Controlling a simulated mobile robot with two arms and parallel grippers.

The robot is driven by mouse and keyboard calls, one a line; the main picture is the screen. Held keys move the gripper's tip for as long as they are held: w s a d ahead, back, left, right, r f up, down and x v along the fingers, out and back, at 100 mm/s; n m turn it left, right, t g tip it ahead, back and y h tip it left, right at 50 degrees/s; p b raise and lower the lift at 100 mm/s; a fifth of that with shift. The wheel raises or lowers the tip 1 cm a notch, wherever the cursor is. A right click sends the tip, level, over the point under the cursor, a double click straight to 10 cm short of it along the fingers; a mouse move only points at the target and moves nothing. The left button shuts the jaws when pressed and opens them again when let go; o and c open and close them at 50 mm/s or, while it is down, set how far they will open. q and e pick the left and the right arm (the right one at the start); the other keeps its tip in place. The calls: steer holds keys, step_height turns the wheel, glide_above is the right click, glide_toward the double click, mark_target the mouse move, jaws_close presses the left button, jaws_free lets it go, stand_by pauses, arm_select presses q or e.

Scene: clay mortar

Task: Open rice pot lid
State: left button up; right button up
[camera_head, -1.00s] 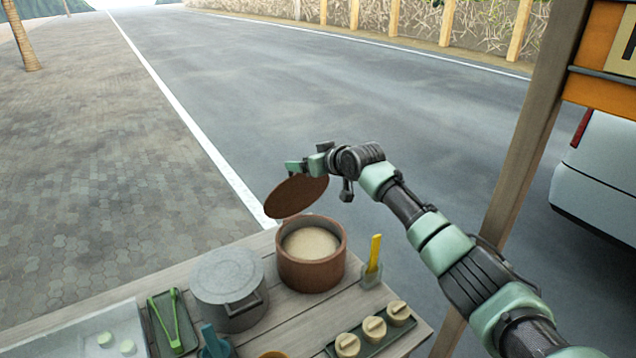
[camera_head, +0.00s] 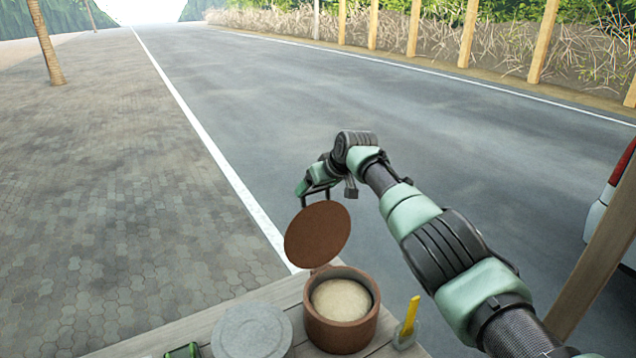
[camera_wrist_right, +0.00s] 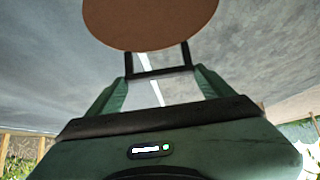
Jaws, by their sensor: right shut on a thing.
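The rice pot (camera_head: 341,322) is a round brown pot on the wooden table, with pale rice (camera_head: 341,299) showing inside. Its brown disc lid (camera_head: 318,233) is raised and tilted steeply above the pot's back left rim. The lid also fills the top middle of the right wrist view (camera_wrist_right: 150,20). My right gripper (camera_head: 316,194) is above the lid, shut on the dark frame-like handle (camera_wrist_right: 157,72) that joins the lid. The lid hides where the handle meets its outer face. My left gripper is not in view.
A grey lidded pot (camera_head: 252,333) stands left of the rice pot. A yellow-handled utensil (camera_head: 410,314) in a small holder stands to its right. A wooden post (camera_head: 600,262) rises at the right. Open road lies behind the table.

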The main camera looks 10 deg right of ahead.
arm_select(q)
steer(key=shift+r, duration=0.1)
arm_select(e)
steer(key=shift+w+a+r, duration=0.15)
steer(key=shift+w+r, duration=0.15)
steer(key=shift+r, duration=0.4)
steer(key=o, duration=2)
steer(key=shift+w+a+f, duration=0.1)
steer(key=shift+w, duration=0.05)
steer(key=shift+w+a+f, duration=0.1)
steer(key=shift+w+f, duration=0.15)
steer(key=shift+f, duration=0.2)
arm_select(q)
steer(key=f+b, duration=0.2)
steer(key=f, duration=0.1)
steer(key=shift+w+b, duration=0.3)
steer(key=shift+b, duration=0.1)
arm_select(e)
steer(key=v, duration=0.8)
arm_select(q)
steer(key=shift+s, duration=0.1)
arm_select(e)
steer(key=shift+f, duration=0.15)
